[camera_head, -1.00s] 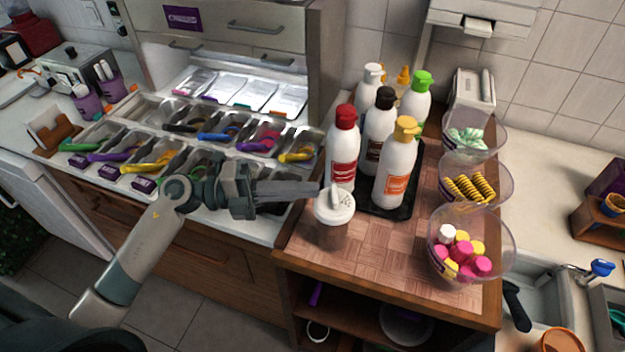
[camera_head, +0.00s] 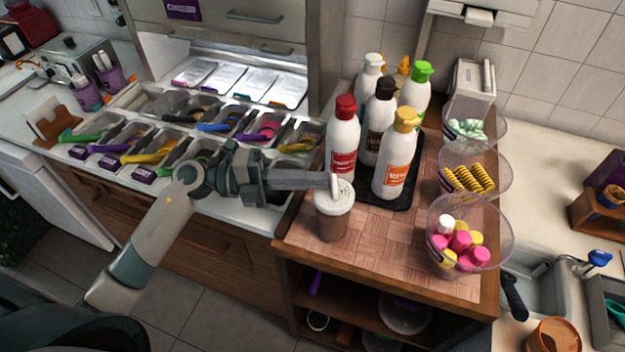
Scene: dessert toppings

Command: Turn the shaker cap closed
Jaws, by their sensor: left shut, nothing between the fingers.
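The shaker (camera_head: 333,222) stands upright on the wooden counter (camera_head: 380,245), at its left side in front of the bottles. It has a brownish, see-through body and a white cap (camera_head: 338,197) with small holes. A white flap stands up from the cap. My left gripper (camera_head: 328,180) comes in from the left, shut and empty, with its fingertips at the raised flap. I cannot tell whether they touch it. My right gripper is not in view.
Several sauce bottles (camera_head: 343,140) stand on a black tray (camera_head: 405,188) just behind the shaker. Clear bowls (camera_head: 490,225) of sweets line the counter's right edge. Topping bins (camera_head: 215,180) lie under my left arm. The counter's front middle is free.

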